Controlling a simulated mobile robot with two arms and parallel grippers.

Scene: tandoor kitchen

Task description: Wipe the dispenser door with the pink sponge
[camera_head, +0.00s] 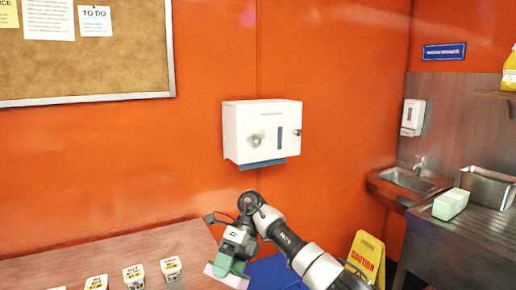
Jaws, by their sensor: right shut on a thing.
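A white paper towel dispenser (238,150) hangs on the orange wall in the middle of the view. Its front door (266,146) is closed and has a greyish smudge on its left part, a dark vertical window and a small dark lock at the right. My right gripper (231,268) is shut on the pink sponge (236,282), low in the view and clearly below the dispenser. The sponge is partly hidden by the gripper and is apart from the door. My left gripper is not in view.
A wooden table (115,259) with several small labelled tubs (134,275) stands at lower left. A yellow caution sign (368,254) stands at lower right. A sink (412,180) and steel counter (440,235) are at the right. The space before the dispenser is clear.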

